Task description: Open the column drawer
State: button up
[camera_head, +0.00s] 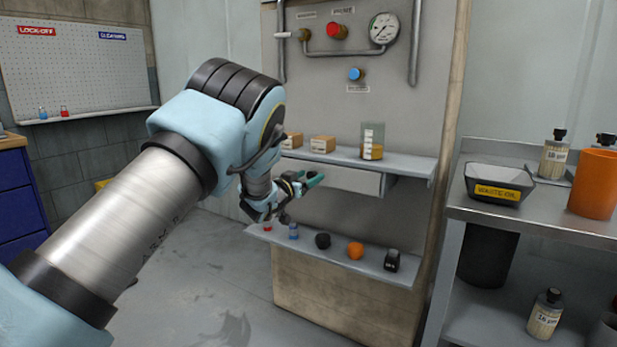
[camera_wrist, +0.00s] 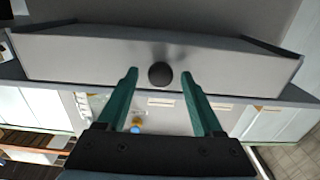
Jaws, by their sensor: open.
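The column drawer (camera_head: 345,180) is a grey box front under the upper shelf of the panel column in the head view. In the wrist view the drawer front (camera_wrist: 80,58) spans the picture, with a round dark knob (camera_wrist: 160,74) at its middle. My gripper (camera_wrist: 160,78) has two green fingers, open, one on each side of the knob. Whether the fingers touch the knob cannot be told. In the head view my gripper (camera_head: 300,182) is at the left part of the drawer and hides the knob.
The lower shelf (camera_head: 325,258) below my gripper holds several small items, including an orange ball (camera_head: 355,250). A metal bench (camera_head: 530,217) stands at right. The floor at left is clear.

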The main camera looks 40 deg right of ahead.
grip_shut()
dwell(0.7)
dwell(0.8)
